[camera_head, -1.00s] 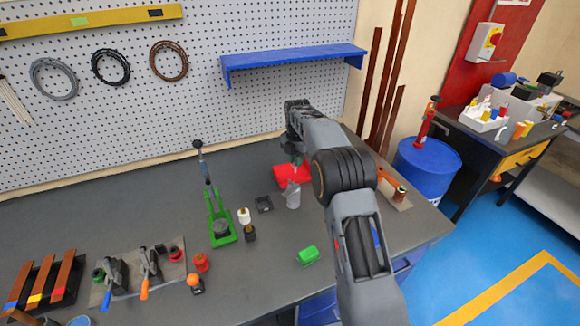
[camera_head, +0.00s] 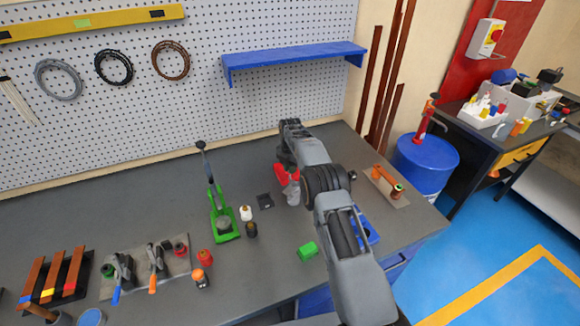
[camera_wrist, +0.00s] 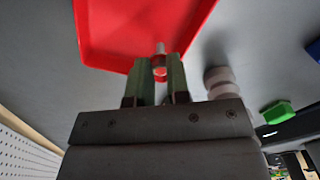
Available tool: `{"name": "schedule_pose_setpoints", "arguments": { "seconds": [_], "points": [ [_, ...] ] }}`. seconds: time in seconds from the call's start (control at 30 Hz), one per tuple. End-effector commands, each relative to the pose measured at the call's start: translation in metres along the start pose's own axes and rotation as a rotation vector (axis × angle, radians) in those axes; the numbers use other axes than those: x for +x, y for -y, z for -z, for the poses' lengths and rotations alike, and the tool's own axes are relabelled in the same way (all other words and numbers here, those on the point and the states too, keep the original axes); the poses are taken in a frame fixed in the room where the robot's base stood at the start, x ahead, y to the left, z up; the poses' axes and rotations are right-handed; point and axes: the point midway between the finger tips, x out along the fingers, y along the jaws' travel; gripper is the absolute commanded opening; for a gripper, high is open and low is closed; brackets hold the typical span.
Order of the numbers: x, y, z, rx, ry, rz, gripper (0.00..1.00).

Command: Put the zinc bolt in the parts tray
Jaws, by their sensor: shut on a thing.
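The zinc bolt (camera_wrist: 160,48) is a small silvery piece between my fingertips in the wrist view. My gripper (camera_wrist: 156,76) is shut on it, with green fingers on either side. A shallow red tray (camera_wrist: 110,30) fills the top of that view, and the bolt's end overlaps its near edge there. I cannot tell the height between bolt and tray. In the head view the red tray (camera_head: 281,172) shows partly behind my arm, and my gripper's fingertips and the bolt are hidden or too small to tell.
A grey cylinder (camera_head: 293,194) stands close beside the red tray; it also shows in the wrist view (camera_wrist: 222,84). A green block (camera_head: 307,251) lies nearer the front. A blue tray (camera_head: 371,235) is partly behind my arm. A green lever tool (camera_head: 224,225) stands left.

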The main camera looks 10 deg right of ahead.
Motion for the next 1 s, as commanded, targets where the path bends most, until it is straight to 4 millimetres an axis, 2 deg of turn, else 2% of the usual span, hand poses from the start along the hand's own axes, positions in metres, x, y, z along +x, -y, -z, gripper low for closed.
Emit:
{"name": "schedule_pose_setpoints", "arguments": {
  "seconds": [0.4, 0.43, 0.67, 1.0],
  "points": [
    [0.0067, 0.0001, -0.0001, 0.0, 0.001, -0.001, 0.0],
    [0.0058, 0.0, -0.0001, 0.0, 0.001, -0.001, 0.18],
    [0.0053, 0.0001, -0.0001, 0.0, 0.001, -0.001, 0.41],
    [-0.0007, -0.0001, -0.0003, 0.0, 0.001, -0.002, 0.42]
  ]
}}
